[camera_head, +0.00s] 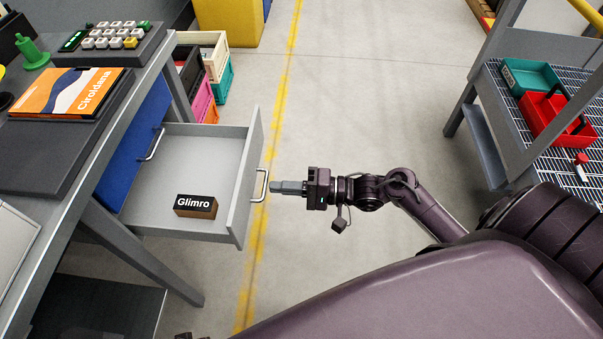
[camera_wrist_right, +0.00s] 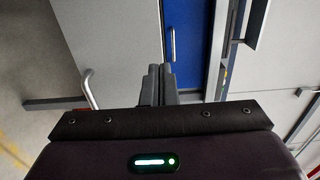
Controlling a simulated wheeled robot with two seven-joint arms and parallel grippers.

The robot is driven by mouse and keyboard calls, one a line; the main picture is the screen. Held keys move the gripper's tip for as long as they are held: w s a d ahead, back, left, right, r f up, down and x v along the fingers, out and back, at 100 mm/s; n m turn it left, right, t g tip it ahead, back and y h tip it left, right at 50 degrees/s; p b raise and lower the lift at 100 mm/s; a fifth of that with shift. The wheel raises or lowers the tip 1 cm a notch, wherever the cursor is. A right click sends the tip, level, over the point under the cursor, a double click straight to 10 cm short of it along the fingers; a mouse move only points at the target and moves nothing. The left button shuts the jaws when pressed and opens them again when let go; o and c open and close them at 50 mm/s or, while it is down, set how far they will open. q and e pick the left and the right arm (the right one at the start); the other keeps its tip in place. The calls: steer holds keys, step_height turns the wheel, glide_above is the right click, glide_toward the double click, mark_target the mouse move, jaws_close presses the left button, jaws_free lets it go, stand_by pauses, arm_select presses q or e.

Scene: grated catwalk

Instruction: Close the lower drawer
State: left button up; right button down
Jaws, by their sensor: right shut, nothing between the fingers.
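The lower drawer (camera_head: 205,150) is grey and stands pulled out from under the desk, below a closed blue drawer front (camera_head: 135,145) with its own handle. Its front panel (camera_head: 246,180) faces right and carries a bar handle (camera_head: 262,185). In the right wrist view the grey drawer front (camera_wrist_right: 110,45) and its handle (camera_wrist_right: 90,90) are left of the fingers. My right gripper (camera_head: 277,187) is shut and empty, its fingertips just right of the handle in the head view; I cannot tell whether they touch. My left gripper is not in view.
A small box labelled Glimro (camera_head: 196,207) lies in the open drawer. Stacked crates (camera_head: 222,82) stand behind it. The desk top (camera_head: 50,155) holds a book (camera_head: 72,92) and a keypad (camera_head: 112,38). A grated bench (camera_head: 585,160) stands right; floor between is clear.

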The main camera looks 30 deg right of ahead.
mark_target(241, 185)
steer(key=x, duration=0.4)
steer(key=shift+w+a, duration=0.25)
steer(key=shift+a, duration=0.05)
steer(key=shift+w+a+b, duration=0.3)
steer(key=shift+w+a, duration=0.05)
steer(key=shift+a, duration=0.15)
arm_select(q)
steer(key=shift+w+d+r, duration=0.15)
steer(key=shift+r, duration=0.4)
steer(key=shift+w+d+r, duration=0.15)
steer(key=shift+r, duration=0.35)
arm_select(e)
steer(key=shift+w+a, duration=0.1)
steer(key=shift+a, duration=0.05)
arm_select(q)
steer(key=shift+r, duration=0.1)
arm_select(e)
steer(key=shift+a, duration=0.1)
